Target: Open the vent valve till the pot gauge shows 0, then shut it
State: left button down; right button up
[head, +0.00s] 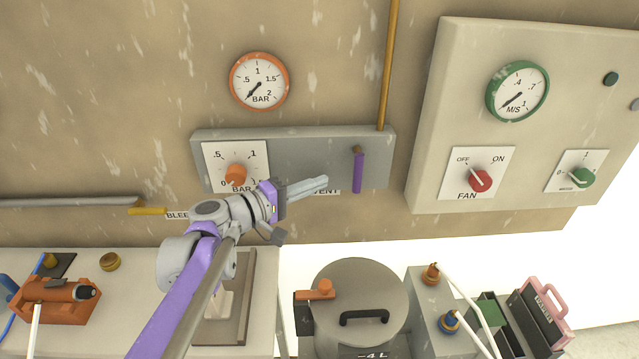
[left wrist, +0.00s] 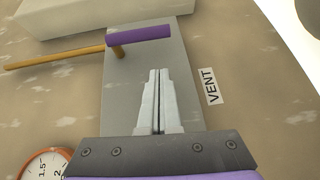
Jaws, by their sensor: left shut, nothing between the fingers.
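The vent valve's purple lever (head: 358,170) is on the grey wall panel (head: 320,150) and hangs straight down. It also shows in the left wrist view (left wrist: 140,36), roughly parallel to the brass pipe. The VENT label (left wrist: 208,86) is partly covered by my gripper in the head view. The orange-rimmed BAR gauge (head: 259,81) has its needle at the lower left, around the 0 end. My left gripper (head: 323,184) is shut and empty, to the left of the lever's lower end and apart from it. My right gripper is not in view.
An orange BAR knob (head: 235,175) is close behind my left wrist. A yellow lever (head: 147,211) sits by a partly hidden label. A lidded pot (head: 360,290) stands below. The brass pipe (head: 388,70) rises above the panel. A fan panel (head: 520,110) is at right.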

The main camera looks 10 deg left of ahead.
pick_arm(q)
jog(key=v, duration=0.9)
jog(key=shift+f, duration=0.35)
jog(key=shift+s+d, duration=0.15)
jog(key=s+d+f+m+g+y+p, duration=0.35)
jog(key=s+d+f+g, duration=0.35)
jog(key=s+f, duration=0.45)
jog(key=s+a+f+m+y+p, duration=0.2)
jog(key=s+a+f+m+y, duration=0.2)
jog(key=s, duration=0.5)
notch_tip(320, 180, down, 3)
jog(key=m+y, duration=0.2)
jog(key=y, duration=0.1)
jog(key=shift+s+a+r+g+y+p, duration=0.15)
jog(key=shift+s+a+g+y+p, duration=0.05)
jog(key=shift+a+g+y+p, duration=0.15)
